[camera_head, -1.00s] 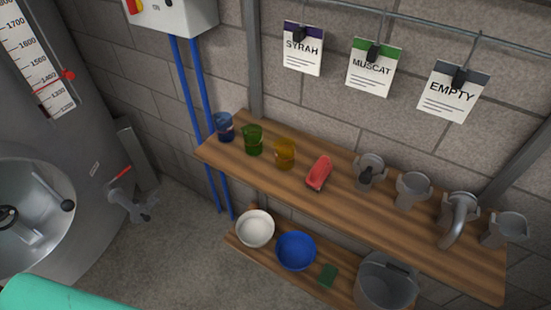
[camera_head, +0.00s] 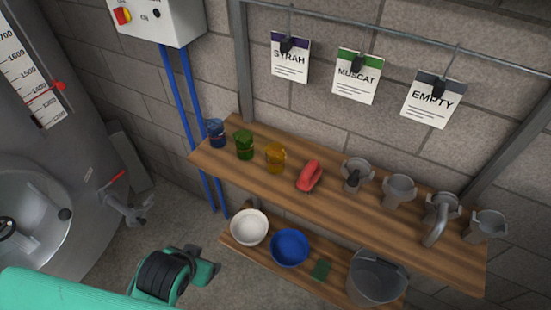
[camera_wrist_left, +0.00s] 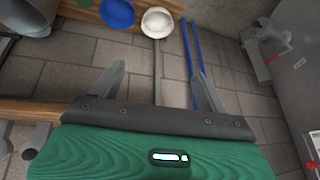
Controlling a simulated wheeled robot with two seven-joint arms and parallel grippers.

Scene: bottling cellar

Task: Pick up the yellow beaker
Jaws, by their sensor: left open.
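The yellow beaker (camera_head: 275,158) stands upright on the upper wooden shelf in the head view, third from the left end, right of the green beaker (camera_head: 244,145) and the blue beaker (camera_head: 216,132). My left arm shows at the bottom left of the head view, below and in front of the shelf and well apart from the beaker. In the wrist view my left gripper (camera_wrist_left: 157,60) is open, its two fingers apart with nothing between them but floor behind. The yellow beaker does not show in the wrist view. My right gripper is not in view.
A red object (camera_head: 309,176) lies right of the yellow beaker, then several grey fittings (camera_head: 398,190). The lower shelf holds a white bowl (camera_head: 249,227), blue bowl (camera_head: 289,247), green pad (camera_head: 320,270) and bucket (camera_head: 377,278). Blue pipes (camera_head: 183,120) and a steel tank (camera_head: 40,190) stand left.

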